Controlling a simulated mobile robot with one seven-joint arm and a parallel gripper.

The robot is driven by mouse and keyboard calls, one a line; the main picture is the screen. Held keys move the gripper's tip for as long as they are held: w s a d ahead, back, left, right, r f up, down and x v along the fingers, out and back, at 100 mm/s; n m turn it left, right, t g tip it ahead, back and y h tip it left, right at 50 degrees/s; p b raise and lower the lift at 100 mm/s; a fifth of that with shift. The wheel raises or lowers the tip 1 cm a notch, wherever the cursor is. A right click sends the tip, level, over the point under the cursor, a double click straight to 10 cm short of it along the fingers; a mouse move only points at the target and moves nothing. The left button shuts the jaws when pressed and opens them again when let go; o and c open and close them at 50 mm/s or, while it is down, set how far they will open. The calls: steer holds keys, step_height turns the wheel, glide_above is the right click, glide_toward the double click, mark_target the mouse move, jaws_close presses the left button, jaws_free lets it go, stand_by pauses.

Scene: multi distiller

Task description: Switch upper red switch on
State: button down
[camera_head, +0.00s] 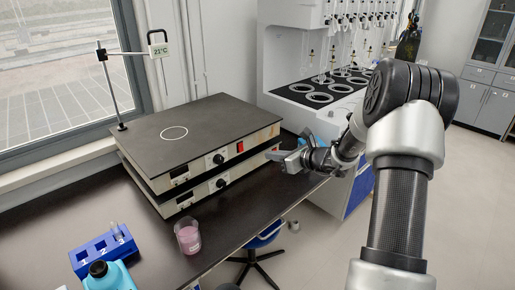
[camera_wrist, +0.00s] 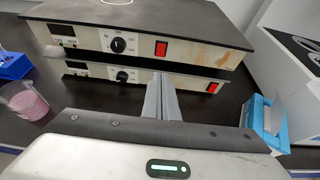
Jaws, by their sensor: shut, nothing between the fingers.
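Two hot plates are stacked on the dark bench, the upper hot plate (camera_head: 190,130) on top of the lower hot plate (camera_head: 160,199). The upper red switch (camera_head: 240,147) is on the right part of the upper front panel; it also shows in the wrist view (camera_wrist: 161,49). The lower red switch (camera_wrist: 212,87) is on the lower panel at right. My gripper (camera_head: 277,155) is near the right end of the panels. In the wrist view my gripper (camera_wrist: 164,80) is shut and empty, its tips in front of the lower panel, below the upper switch. Contact cannot be told.
A beaker of pink liquid (camera_head: 188,237) stands in front of the plates. A blue tube rack (camera_head: 103,250) and a blue bottle (camera_head: 108,277) are at front left. A blue box (camera_wrist: 266,122) lies right of my gripper.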

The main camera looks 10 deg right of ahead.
mark_target(241, 147)
steer(key=x, duration=1.4)
steer(key=shift+a+r+p, duration=0.15)
steer(key=shift+r+p, duration=0.15)
steer(key=shift+w+a+b, duration=0.1)
steer(key=shift+w+b, duration=0.05)
steer(key=shift+b, duration=0.85)
steer(key=shift+r+y+p, duration=0.3)
steer(key=shift+r+p, duration=0.05)
steer(key=shift+r, duration=0.55)
